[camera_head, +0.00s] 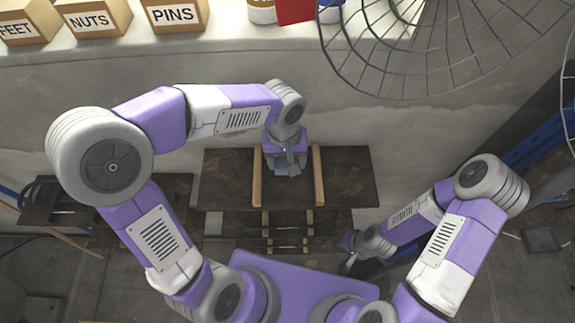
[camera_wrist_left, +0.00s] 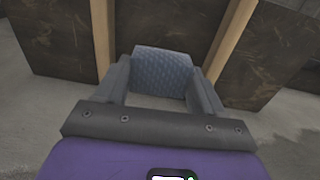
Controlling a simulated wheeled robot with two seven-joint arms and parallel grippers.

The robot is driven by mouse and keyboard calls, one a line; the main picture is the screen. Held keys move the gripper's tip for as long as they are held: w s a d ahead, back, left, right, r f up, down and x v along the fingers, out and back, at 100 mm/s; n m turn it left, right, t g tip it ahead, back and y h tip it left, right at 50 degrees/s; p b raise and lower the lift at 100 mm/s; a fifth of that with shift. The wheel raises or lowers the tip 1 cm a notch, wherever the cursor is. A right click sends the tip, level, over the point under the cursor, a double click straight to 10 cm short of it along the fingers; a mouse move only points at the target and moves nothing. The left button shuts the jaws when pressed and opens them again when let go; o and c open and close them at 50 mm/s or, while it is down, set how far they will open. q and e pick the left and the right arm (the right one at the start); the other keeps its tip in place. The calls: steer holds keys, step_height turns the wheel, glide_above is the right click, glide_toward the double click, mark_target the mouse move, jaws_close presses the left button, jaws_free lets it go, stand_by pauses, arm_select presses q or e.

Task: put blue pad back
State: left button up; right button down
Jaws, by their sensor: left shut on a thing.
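The blue pad (camera_wrist_left: 163,73) has a quilted surface and sits between the two fingers of my left gripper (camera_wrist_left: 163,85) in the left wrist view. The left gripper is shut on it. In the head view my left gripper (camera_head: 287,165) points down over a dark board (camera_head: 345,178), between its two light wooden rails. The pad is too small and covered to make out clearly there. My right gripper (camera_head: 348,263) hangs low, right of centre, apart from the pad; whether its fingers are open is too small to tell.
The left wooden rail (camera_head: 257,178) and right wooden rail (camera_head: 318,178) flank the left gripper. Boxes marked NUTS (camera_head: 90,20) and PINS (camera_head: 174,14) stand on the ledge behind. A wire cage (camera_head: 430,60) hangs at the upper right. Lower dark boards lie below.

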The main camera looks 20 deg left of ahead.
mark_target(285, 162)
arm_select(q)
steer(key=shift+w+f, duration=0.1)
steer(key=shift+f, duration=1.95)
steer(key=shift+f, duration=0.1)
steer(key=o, duration=1)
steer(key=r, duration=1.2)
steer(key=shift+a+r+p, duration=0.15)
steer(key=shift+a+p, duration=0.1)
steer(key=shift+p, duration=0.1)
steer(key=shift+s, duration=0.2)
